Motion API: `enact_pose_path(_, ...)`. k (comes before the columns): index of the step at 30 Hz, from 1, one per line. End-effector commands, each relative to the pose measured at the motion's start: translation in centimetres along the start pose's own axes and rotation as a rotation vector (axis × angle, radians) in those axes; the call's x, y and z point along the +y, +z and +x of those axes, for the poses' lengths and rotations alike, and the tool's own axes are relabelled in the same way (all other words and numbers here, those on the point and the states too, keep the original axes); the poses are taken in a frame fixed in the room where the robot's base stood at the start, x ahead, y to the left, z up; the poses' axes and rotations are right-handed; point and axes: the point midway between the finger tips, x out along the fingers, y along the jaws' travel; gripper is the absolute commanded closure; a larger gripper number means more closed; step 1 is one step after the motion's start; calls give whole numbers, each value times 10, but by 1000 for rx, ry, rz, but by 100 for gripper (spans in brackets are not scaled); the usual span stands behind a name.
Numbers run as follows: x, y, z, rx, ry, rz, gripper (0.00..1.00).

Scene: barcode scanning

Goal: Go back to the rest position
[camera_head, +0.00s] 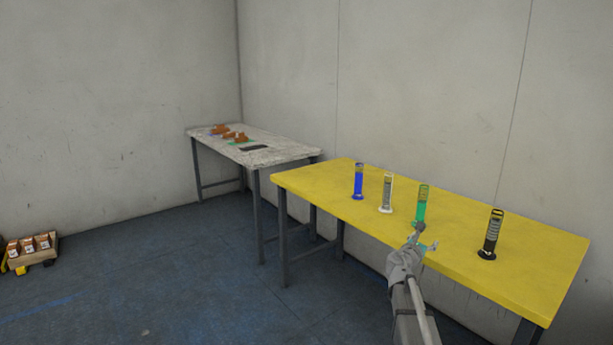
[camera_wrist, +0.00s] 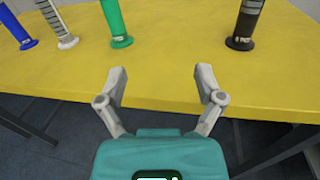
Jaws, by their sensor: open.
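My gripper (camera_wrist: 161,82) is open and empty in the wrist view, with its two fingers spread at the front edge of the yellow table (camera_wrist: 180,65). In the head view my gripper (camera_head: 424,240) is near the front edge of the yellow table (camera_head: 320,188), in front of the green scanner stand. Nothing is between the fingers. My arm comes up from the bottom of the head view.
On the yellow table stand a blue holder (camera_head: 358,181), a white one (camera_head: 386,193), a green one (camera_head: 421,204) and a black one (camera_head: 491,234). A pale table (camera_head: 285,150) with brown items stands behind left. A crate with boxes (camera_head: 34,256) is at far left. Floor between is clear.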

Motion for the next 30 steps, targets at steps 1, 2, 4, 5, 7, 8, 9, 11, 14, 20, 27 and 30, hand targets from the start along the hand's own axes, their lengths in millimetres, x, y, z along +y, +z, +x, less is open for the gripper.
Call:
enact_pose_path(1, -1, -2, -3, 7, -5, 24, 14)
enact_pose_path(2, -2, -2, -4, 12, -9, 39, 14)
enact_pose_path(4, -5, -5, -7, 24, -23, 79, 14)
enact_pose_path(5, -6, -6, -9, 30, -29, 97, 14)
enact_pose_path(7, -9, -9, -12, 44, -43, 142, 14)
enact_pose_path(8, -11, -10, -14, 51, -51, 165, 14)
enact_pose_path(9, -13, -12, -16, 60, -61, 193, 14)
enact_pose_path(11, -16, -16, -21, 77, -80, 246, 14)
enact_pose_path(14, -23, -24, -30, 109, -117, 344, 14)
enact_pose_path(20, -40, -47, -58, 198, -235, 615, 14)
enact_pose_path(27, -62, -94, -117, 352, -499, 1057, 14)
enact_pose_path(30, -68, -114, -146, 413, -633, 1223, 14)
